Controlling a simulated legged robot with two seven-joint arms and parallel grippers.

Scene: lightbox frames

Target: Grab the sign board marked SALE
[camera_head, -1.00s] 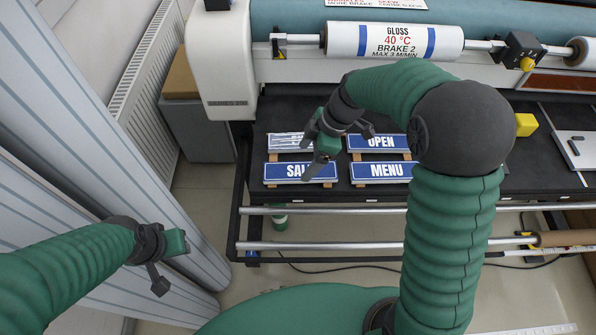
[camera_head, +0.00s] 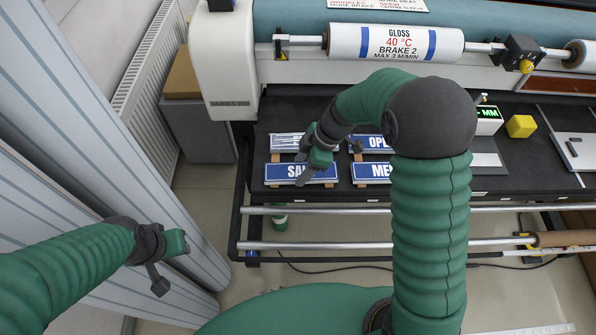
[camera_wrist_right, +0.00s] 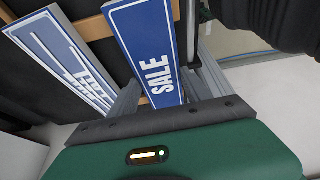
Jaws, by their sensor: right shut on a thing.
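The blue SALE sign board (camera_head: 282,176) lies at the front left of a set of sign boards on the black bed. In the right wrist view its white SALE lettering faces up, and the board (camera_wrist_right: 140,30) lies between my two fingers. My right gripper (camera_head: 308,176) is shut on it; the gripper covers part of the lettering in the head view. My left gripper (camera_head: 172,266) hangs at the lower left, away from the boards; its finger gap is unclear.
Another board (camera_wrist_right: 62,60) lies beside SALE. The OPEN board (camera_head: 370,143) and MENU board (camera_head: 372,173) are partly covered by my right arm. A yellow cube (camera_head: 521,126) and a display box (camera_head: 489,120) stand to the right. Metal rails (camera_head: 330,210) run along the front.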

